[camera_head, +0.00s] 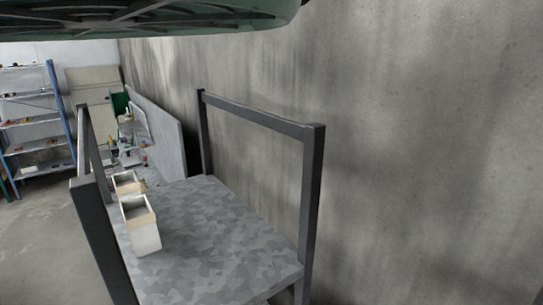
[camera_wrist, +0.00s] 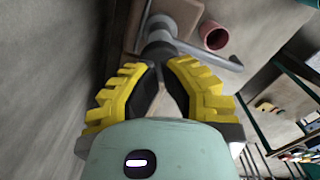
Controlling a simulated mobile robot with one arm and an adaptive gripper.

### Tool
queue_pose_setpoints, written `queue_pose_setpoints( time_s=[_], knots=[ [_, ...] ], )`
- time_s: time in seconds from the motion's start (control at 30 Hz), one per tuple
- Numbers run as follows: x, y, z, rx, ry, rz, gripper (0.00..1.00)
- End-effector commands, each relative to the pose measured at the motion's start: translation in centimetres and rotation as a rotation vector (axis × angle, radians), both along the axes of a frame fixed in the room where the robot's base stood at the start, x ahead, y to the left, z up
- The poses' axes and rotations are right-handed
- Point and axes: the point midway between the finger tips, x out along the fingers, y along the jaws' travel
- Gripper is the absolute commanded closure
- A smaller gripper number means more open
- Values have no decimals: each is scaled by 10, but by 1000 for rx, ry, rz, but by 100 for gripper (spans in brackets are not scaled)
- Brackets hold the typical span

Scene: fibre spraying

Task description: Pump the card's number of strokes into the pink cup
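In the wrist view, a grey pump head (camera_wrist: 160,35) with a long spout pointing right lies just beyond my gripper's fingertips. The pink cup (camera_wrist: 214,36) is right of the pump head, near the spout, with its open mouth showing. My gripper (camera_wrist: 161,64) has its yellow and black fingers brought together at the tips, with nothing seen held between them. The tips overlap the pump's lower part in the picture; I cannot tell whether they touch it. No number card can be made out. In the head view, I cannot make out the pump, cup or gripper.
In the head view, a dark-framed cart (camera_head: 215,230) with a mottled grey top carries two pale open boxes (camera_head: 143,230) at its left edge. A concrete wall (camera_head: 420,150) stands on the right. A blue shelf rack (camera_head: 30,125) stands far left. The cart top's middle is clear.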

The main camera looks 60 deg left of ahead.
Motion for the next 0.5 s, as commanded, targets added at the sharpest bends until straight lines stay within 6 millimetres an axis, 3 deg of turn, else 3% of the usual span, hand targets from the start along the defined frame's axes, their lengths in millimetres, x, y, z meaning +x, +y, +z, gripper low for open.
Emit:
queue_pose_setpoints(
  time_s=[0.5],
  knots=[
    [0,0,-19,0,0,-1,100]
  ],
)
